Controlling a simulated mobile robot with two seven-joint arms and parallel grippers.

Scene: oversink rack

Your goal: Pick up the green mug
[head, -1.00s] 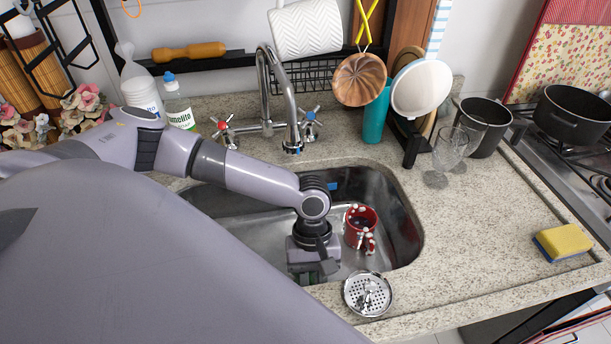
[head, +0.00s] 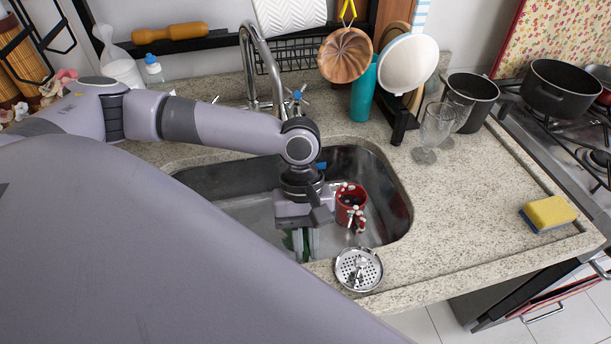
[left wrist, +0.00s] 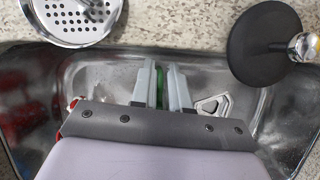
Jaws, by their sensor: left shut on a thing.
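The green mug (head: 290,242) is in the sink, mostly hidden behind my left gripper (head: 305,243). Only small green parts of it show in the head view. In the left wrist view a strip of the green mug (left wrist: 161,88) shows between the two fingers of my left gripper (left wrist: 162,85). The gripper points down into the basin and is shut on the mug. I cannot tell whether the mug is clear of the sink floor. My right gripper is not in view.
A red mug (head: 350,205) with white and red decoration is in the sink just right of my left gripper. A metal strainer (head: 358,270) lies on the front counter edge. The faucet (head: 262,65) rises behind the sink. Glasses (head: 431,135) and a yellow sponge (head: 549,213) stand to the right.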

